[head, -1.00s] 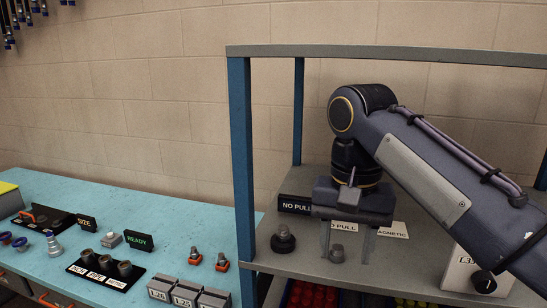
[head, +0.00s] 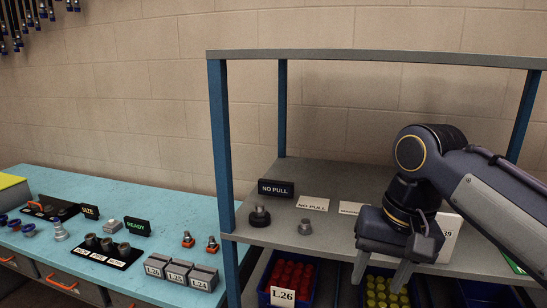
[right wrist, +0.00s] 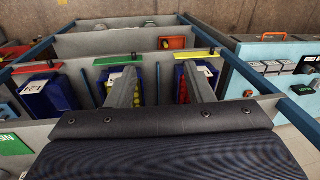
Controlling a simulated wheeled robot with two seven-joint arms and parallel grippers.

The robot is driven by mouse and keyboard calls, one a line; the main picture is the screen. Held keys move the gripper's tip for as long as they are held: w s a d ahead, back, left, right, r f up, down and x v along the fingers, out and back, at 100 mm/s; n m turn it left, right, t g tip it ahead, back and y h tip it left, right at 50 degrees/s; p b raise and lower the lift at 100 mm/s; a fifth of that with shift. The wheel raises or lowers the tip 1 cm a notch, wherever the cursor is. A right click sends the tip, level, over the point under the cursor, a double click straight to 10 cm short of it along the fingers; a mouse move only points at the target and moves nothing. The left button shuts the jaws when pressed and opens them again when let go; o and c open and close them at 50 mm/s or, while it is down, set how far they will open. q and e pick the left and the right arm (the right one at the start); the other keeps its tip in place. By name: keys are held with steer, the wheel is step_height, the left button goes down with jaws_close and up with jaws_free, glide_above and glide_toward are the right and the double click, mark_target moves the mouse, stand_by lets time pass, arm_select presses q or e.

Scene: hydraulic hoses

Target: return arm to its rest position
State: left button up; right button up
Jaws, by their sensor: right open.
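My right gripper (head: 381,270) is open and empty in the head view. Its two fingers point down in front of the shelf's front edge, above a blue bin of yellow-green parts (head: 384,292). In the right wrist view the open fingers (right wrist: 160,82) are spread apart with nothing between them, over the bins. My right arm comes in from the right. My left arm and gripper are not in view.
A grey shelf (head: 330,235) with blue posts (head: 221,145) stands around my right arm. On it are a dark fitting (head: 260,216), a grey fitting (head: 305,227) and "NO PULL" signs. A bin of red parts (head: 291,275) sits below. A blue bench (head: 160,215) is left.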

steer(key=s+d+f+t+y, duration=0.1)
steer(key=s+d+f+t, duration=0.1)
steer(key=s+f, duration=0.5)
steer(key=s+d+f+t+y, duration=0.1)
steer(key=s+d+f+t, duration=0.1)
steer(key=s+f, duration=0.4)
step_height(320, 180, down, 6)
steer(key=shift+s+r+n+t, duration=0.15)
steer(key=shift+s+n+t, duration=0.25)
